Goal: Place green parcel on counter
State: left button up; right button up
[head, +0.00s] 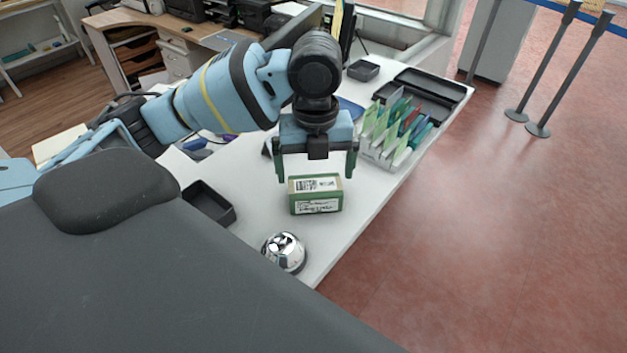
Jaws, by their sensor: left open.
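The green parcel (316,195) is a small green box with white labels on its top and front. It appears to rest on the white counter (350,225), towards the right edge. My left gripper (317,170) is open, its two fingers pointing down at the parcel's back, one towards each side. I cannot tell whether the fingers touch the parcel. The gripper is empty between its fingers as far as shows. My right gripper is not in view.
A silver bell (284,252) stands in front of the parcel. A small black tray (208,204) lies to the left. A holder with green cards (392,130) and a black tray (428,92) are behind right. Bare counter lies right of the parcel.

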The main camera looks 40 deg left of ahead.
aim_at(315, 185)
pick_arm(q)
notch_tip(315, 185, up, 7)
jog(key=p, duration=0.1)
jog(key=shift+r, duration=0.15)
dwell(0.4)
